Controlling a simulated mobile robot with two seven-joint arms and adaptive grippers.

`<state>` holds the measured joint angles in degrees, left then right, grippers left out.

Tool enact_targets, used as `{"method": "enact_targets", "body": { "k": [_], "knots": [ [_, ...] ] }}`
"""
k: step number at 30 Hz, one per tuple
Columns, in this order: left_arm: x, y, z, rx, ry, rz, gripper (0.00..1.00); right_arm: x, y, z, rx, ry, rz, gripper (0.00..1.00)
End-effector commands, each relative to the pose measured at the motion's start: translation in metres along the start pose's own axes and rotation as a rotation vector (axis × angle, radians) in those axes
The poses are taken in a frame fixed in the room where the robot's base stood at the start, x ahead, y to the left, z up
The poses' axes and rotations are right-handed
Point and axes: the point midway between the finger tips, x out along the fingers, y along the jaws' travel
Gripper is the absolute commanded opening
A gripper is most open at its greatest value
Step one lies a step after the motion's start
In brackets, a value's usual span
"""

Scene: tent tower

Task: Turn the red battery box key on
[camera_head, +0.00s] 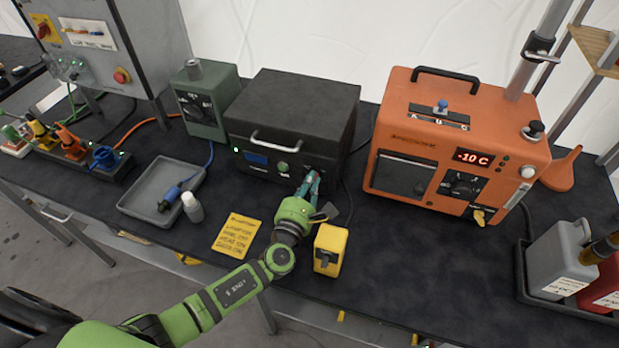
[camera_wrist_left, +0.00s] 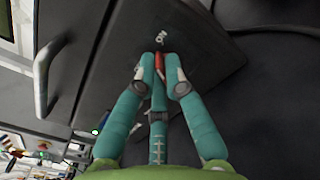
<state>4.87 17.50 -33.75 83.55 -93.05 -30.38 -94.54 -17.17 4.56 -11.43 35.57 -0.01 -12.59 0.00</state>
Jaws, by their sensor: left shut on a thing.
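The battery box (camera_head: 292,114) is a dark grey case with a metal handle, standing at the back middle of the table. Its front also shows in the left wrist view (camera_wrist_left: 100,50). The red key (camera_wrist_left: 159,62) sits on the box's front panel, below a small white marking. My left gripper (camera_head: 312,180) reaches the right part of the box's front. In the left wrist view its teal fingers (camera_wrist_left: 161,72) are shut on the red key. The fingers hide much of the key, so I cannot tell its exact angle. My right gripper is not in view.
A yellow box (camera_head: 330,250) stands close to the right of my left wrist. An orange unit (camera_head: 410,110) stands right.

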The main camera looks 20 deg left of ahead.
Motion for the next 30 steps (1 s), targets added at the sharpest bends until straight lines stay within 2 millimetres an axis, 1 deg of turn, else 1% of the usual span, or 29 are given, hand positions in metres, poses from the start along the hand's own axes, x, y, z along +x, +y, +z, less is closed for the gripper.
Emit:
{"method": "enact_targets", "body": {
  "k": [1, 6, 12, 18, 30],
  "knots": [
    [0.000, 0.000, 0.001, 0.041, 0.002, -0.001, 0.00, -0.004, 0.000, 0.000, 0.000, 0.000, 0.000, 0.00],
    [0.000, -0.001, 0.001, 0.157, 0.001, -0.002, 0.00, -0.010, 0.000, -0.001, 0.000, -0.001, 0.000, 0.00],
    [0.000, -0.002, 0.001, 0.251, 0.001, -0.001, 0.00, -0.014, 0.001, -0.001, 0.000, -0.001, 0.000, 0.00],
    [0.000, -0.003, 0.000, 0.298, 0.001, -0.001, 0.00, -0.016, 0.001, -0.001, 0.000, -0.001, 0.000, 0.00],
    [-0.001, -0.004, 0.000, 0.312, 0.001, -0.002, 0.00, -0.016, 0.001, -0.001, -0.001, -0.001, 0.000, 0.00]
  ]
}}
